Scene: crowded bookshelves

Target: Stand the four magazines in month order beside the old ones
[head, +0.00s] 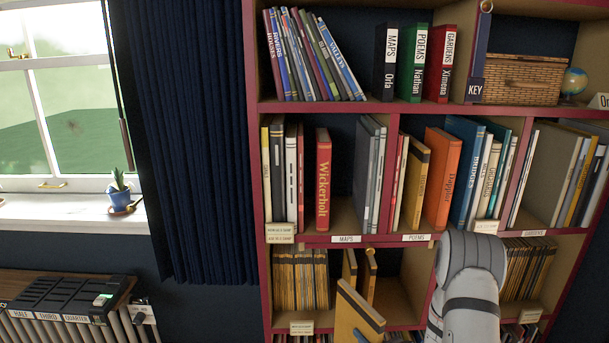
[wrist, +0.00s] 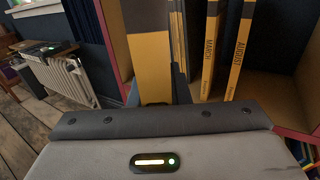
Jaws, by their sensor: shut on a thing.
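My gripper (wrist: 157,97) is shut on a yellow magazine (wrist: 152,62) with a dark band, held upright in front of the shelf. The held magazine also shows in the head view (head: 355,318), low and tilted; its month cannot be read. A packed row of old yellow magazines (head: 300,280) fills the compartment's left side. My fingers are mostly hidden.
Another packed yellow row (head: 525,268) stands in the compartment to the right, partly behind my arm. Full book shelves rise above, with the red book Wickerholt (head: 323,180) upright. A radiator (wrist: 62,80) stands at left. Free room lies right of August.

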